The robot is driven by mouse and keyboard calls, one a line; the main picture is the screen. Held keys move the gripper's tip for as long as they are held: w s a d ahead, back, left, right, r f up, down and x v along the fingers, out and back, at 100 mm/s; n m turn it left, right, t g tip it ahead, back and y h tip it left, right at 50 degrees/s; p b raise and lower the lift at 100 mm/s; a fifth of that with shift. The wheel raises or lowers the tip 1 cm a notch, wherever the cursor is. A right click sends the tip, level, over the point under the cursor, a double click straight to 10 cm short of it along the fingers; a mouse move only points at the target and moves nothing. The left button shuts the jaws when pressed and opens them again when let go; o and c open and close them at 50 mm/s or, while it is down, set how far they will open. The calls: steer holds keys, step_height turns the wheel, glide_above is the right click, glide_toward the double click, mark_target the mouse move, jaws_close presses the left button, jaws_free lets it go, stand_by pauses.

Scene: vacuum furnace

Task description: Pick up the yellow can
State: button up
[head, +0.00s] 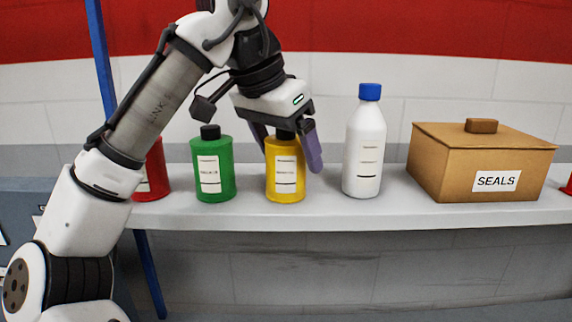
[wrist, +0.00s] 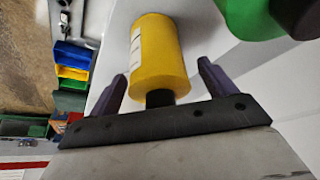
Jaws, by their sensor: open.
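The yellow can (head: 285,178) stands upright on the light shelf (head: 330,212), with a white label on its front and a dark cap on top. My gripper (head: 288,153) is above it, pointing down, with its purple fingers apart on either side of the can's top. In the wrist view the can (wrist: 160,55) shows between the two spread fingers, its black cap (wrist: 160,97) close to the gripper's palm. The gripper (wrist: 158,85) is open. I cannot tell whether either finger touches the can.
A green can (head: 213,170) stands just left of the yellow can, and a red can (head: 152,172) is partly behind my arm. A white bottle (head: 364,150) with a blue cap stands to the right, then a brown box (head: 480,165) labelled SEALS.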

steer(key=shift+w+d+f, duration=0.2)
steer(key=shift+f, duration=0.45)
steer(key=shift+c, duration=0.2)
steer(key=c, duration=1.2)
steer(key=shift+r, duration=0.15)
